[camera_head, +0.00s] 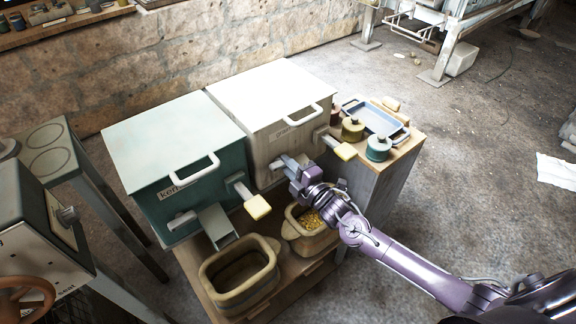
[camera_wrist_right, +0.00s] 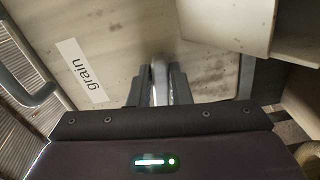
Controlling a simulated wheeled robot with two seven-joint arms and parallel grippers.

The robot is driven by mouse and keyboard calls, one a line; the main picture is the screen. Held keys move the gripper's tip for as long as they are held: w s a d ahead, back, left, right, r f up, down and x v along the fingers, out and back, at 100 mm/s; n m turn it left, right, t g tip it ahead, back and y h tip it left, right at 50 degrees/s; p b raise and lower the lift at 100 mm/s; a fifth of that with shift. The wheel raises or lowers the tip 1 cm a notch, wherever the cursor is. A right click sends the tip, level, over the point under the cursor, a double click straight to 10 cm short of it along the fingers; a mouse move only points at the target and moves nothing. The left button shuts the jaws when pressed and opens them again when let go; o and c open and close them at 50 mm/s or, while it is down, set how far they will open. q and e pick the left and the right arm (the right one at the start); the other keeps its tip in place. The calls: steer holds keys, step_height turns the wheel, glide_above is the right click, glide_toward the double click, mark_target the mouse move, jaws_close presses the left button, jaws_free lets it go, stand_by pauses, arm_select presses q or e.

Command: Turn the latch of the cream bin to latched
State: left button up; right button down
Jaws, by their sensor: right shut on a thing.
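The cream bin (camera_head: 276,112) stands on the wooden stand, to the right of the teal bin, with a handle on its lid. Its front face, labelled grain, fills much of the right wrist view (camera_wrist_right: 110,40). My right gripper (camera_head: 290,167) is at the left part of the bin's front. In the right wrist view its jaws (camera_wrist_right: 158,92) are shut on a grey bar-like piece, the latch (camera_wrist_right: 159,72), beside the label. The jaws cover much of the latch, and its exact angle is hard to tell. My left gripper is not in view.
The cream bin's yellow-tipped lever (camera_head: 345,151) juts out just right of my gripper. A tub of yellow grain (camera_head: 309,228) sits below, beside an empty tub (camera_head: 240,280). Jars (camera_head: 378,148) and a blue tray (camera_head: 374,118) stand right. The teal bin (camera_head: 175,150) is left.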

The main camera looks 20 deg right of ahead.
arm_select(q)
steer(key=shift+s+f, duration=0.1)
arm_select(e)
steer(key=shift+a+n, duration=0.1)
steer(key=shift+n, duration=0.6)
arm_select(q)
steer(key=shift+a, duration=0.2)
arm_select(e)
steer(key=c, duration=1.5)
jaws_free()
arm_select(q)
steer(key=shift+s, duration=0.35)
arm_select(e)
steer(key=shift+o, duration=0.6)
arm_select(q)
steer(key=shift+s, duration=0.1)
arm_select(e)
steer(key=shift+s, duration=0.1)
